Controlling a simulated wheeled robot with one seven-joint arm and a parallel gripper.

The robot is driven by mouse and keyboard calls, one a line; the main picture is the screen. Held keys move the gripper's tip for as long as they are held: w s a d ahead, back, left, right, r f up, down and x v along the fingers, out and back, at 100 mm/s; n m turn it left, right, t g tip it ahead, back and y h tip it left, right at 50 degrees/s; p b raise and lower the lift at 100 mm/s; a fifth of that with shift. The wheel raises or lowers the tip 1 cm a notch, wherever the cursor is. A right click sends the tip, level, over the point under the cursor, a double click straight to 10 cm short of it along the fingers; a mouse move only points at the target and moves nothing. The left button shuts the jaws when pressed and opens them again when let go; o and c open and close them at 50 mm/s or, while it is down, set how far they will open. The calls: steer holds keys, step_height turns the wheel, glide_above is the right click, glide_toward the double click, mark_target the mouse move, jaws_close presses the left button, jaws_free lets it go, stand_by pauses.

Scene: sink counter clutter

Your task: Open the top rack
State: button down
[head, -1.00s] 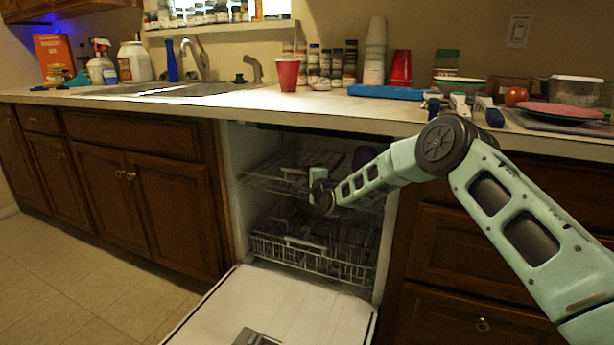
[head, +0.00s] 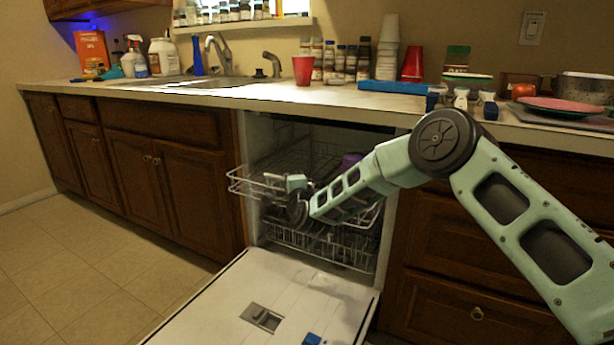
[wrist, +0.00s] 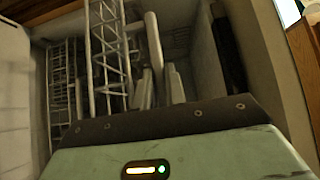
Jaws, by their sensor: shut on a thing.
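The dishwasher's top rack (head: 255,182) is a grey wire rack, and its front left part sticks out past the dishwasher opening. The rack also shows in the wrist view (wrist: 106,45). My gripper (head: 284,184) is at the rack's front, shut on its front rim; my wrist hides the exact grip in the head view. In the wrist view, my gripper's fingers (wrist: 158,88) are close about a pale bar. The lower rack (head: 325,245) sits inside the dishwasher below. A purple item (head: 350,160) shows at the back of the top rack, partly hidden by my arm.
The dishwasher door (head: 270,295) lies open and low in front. The counter (head: 330,97) above holds a red cup (head: 302,70), spice jars, a blue tray (head: 395,87) and plates. Wooden cabinets (head: 180,185) flank the opening. The tiled floor at left is clear.

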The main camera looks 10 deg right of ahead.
steer(key=s+a, duration=0.7)
steer(key=s, duration=0.3)
steer(key=s+a, duration=0.8)
steer(key=s, duration=0.3)
steer(key=shift+s+a, duration=0.2)
steer(key=shift+a, duration=0.05)
steer(key=shift+f, duration=0.15)
steer(key=c, duration=1.7)
jaws_free()
steer(key=shift+s+a, duration=0.1)
steer(key=shift+s, duration=0.05)
steer(key=s+d, duration=0.1)
steer(key=s, duration=0.4)
steer(key=s+d+p, duration=0.1)
steer(key=s, duration=0.5)
steer(key=s+p, duration=0.1)
steer(key=s, duration=0.5)
steer(key=shift+d, duration=0.4)
